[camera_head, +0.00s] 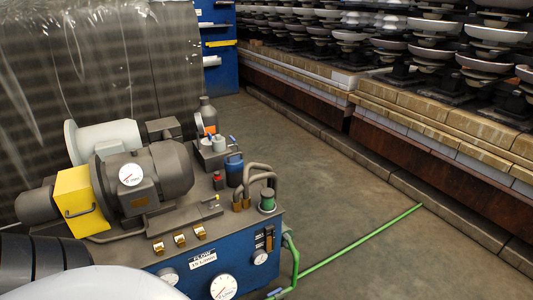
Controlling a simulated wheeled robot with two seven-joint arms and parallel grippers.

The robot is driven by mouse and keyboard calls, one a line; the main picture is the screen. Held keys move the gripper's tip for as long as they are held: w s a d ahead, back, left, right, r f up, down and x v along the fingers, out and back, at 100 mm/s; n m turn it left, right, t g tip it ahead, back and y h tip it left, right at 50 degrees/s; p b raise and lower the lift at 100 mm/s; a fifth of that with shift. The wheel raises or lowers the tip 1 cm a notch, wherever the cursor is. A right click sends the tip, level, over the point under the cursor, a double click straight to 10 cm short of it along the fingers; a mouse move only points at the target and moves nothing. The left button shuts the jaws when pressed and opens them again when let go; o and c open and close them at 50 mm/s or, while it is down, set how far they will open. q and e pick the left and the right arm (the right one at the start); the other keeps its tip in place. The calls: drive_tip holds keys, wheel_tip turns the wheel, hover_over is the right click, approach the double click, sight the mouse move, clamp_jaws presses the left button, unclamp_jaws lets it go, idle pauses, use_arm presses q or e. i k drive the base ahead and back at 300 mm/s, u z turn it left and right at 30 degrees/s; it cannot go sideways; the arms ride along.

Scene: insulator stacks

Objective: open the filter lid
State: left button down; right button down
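A blue hydraulic power unit (235,257) stands at the lower left with a grey motor (165,178) on top. No part is plainly labelled as the filter. A small dark blue canister (234,170) stands upright on the unit's top plate, near bent hoses. A short green-banded cylinder with a grey top (267,199) stands at the plate's right corner. I cannot tell which of these bears the filter lid; both tops look closed. Neither of my grippers is in view, and nothing touches these parts.
Gauges (223,287) are on the unit's front. A green hose (350,247) runs from its right side across the floor. Insulator stacks (430,50) stand on a long ledge (440,120) at the right. The floor between (320,190) is mostly clear. A wrapped roll (100,70) fills the upper left.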

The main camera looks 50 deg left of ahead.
sight(233, 162)
drive_tip(key=u, duration=0.05)
drive_tip(key=i, duration=1.05)
drive_tip(key=u, duration=0.55)
